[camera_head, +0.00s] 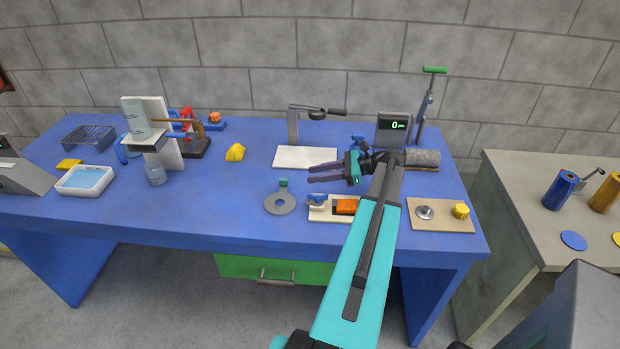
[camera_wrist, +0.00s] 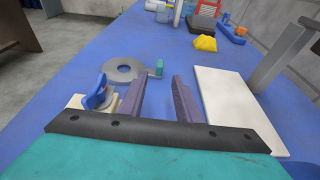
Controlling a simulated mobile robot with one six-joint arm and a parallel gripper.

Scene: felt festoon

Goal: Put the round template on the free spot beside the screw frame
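The round template appears to be the flat grey ring (camera_head: 280,204) with a small upright green tab (camera_head: 283,183), lying on the blue table. In the wrist view the ring (camera_wrist: 118,69) lies ahead and left, with its tab (camera_wrist: 156,68) just beyond the fingertips. My gripper (camera_head: 312,173) is open and empty, above the table to the right of and behind the ring. Its fingers (camera_wrist: 158,84) are apart with only blue table between them. I cannot tell which fixture is the screw frame; a tall stand with a green T-handle (camera_head: 434,70) is at the back right.
A white-based stand (camera_head: 306,157) with a black handle is behind my gripper. A small fixture with an orange block (camera_head: 346,206) is right of the ring. A yellow lump (camera_head: 235,152) lies farther left. The blue table (camera_head: 215,195) is clear left of the ring.

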